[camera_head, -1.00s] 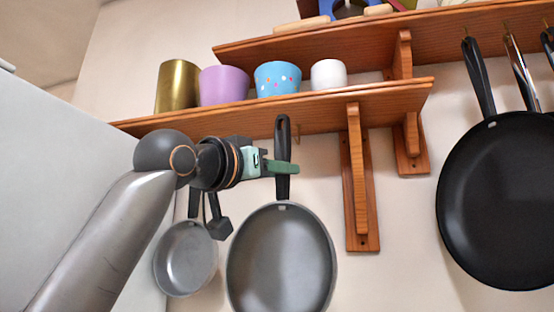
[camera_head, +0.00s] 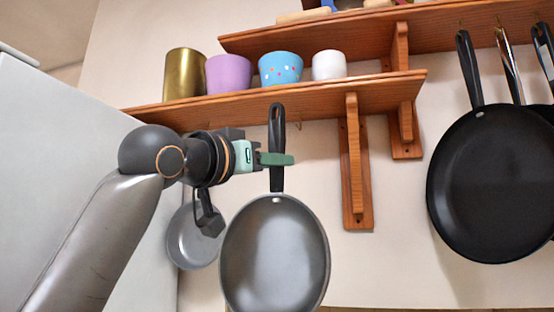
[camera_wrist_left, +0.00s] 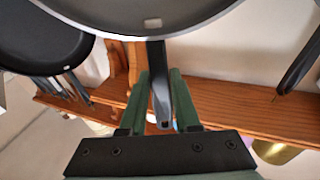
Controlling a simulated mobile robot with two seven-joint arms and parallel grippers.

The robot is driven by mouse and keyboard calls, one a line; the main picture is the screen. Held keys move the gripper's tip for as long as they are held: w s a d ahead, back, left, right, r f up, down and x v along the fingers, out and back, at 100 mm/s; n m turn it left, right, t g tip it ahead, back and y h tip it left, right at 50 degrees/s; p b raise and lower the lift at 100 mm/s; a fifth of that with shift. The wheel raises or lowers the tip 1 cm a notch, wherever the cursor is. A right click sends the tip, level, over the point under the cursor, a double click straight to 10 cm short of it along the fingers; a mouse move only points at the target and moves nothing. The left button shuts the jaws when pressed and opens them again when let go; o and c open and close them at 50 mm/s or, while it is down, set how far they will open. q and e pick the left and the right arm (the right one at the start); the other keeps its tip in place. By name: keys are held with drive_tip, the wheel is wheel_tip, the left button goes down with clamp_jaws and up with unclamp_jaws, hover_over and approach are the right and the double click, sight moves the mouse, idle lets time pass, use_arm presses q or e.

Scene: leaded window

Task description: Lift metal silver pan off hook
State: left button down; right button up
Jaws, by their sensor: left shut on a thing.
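The silver-grey metal pan (camera_head: 275,252) hangs bowl down with its black handle (camera_head: 277,125) upright, the looped handle top overlapping the front of the lower shelf. My left gripper (camera_head: 277,159) comes in from the left and is shut on the handle, just above the bowl. In the left wrist view, the green fingers (camera_wrist_left: 163,90) stand on both sides of the handle (camera_wrist_left: 158,80), with the pan's rim (camera_wrist_left: 150,32) at the top. I cannot tell whether the handle loop still touches a hook. My right gripper is not in view.
The wooden lower shelf (camera_head: 350,88) carries several cups, including a white one (camera_head: 329,65). A smaller grey pan (camera_head: 190,240) hangs behind my left arm. A wooden bracket (camera_head: 356,170) stands right of the silver pan, and a large black pan (camera_head: 490,185) hangs farther right.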

use_arm(q)
drive_tip(key=s+a+f, duration=0.2)
drive_tip(key=s, duration=0.4)
drive_tip(key=shift+f, duration=0.3)
idle(0.3)
